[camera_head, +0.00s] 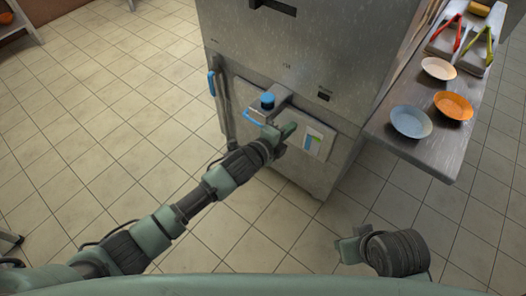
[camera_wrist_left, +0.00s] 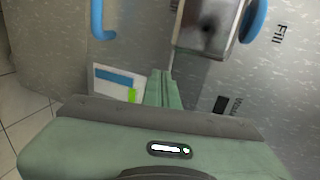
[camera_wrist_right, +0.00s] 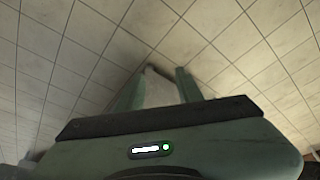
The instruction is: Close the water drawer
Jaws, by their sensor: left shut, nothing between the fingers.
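The grey metal machine (camera_head: 300,50) stands in the middle of the head view. A small metal part with a blue round cap (camera_head: 267,99) sticks out of its front; it looks like the water drawer, but I cannot be sure. In the left wrist view this metal part (camera_wrist_left: 207,28) is at the top, near a "Fill" marking. My left gripper (camera_head: 290,130) is shut and empty, in front of the machine just below and right of that part; I cannot tell whether it touches. Its fingers also show in the left wrist view (camera_wrist_left: 163,86). My right gripper (camera_wrist_right: 158,85) is open and empty over the floor.
A blue-tipped upright handle (camera_head: 212,84) is at the machine's left edge. A label panel (camera_head: 314,142) is on the lower front. A metal counter (camera_head: 415,155) at the right holds bowls, including a blue one (camera_head: 411,122), and tongs.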

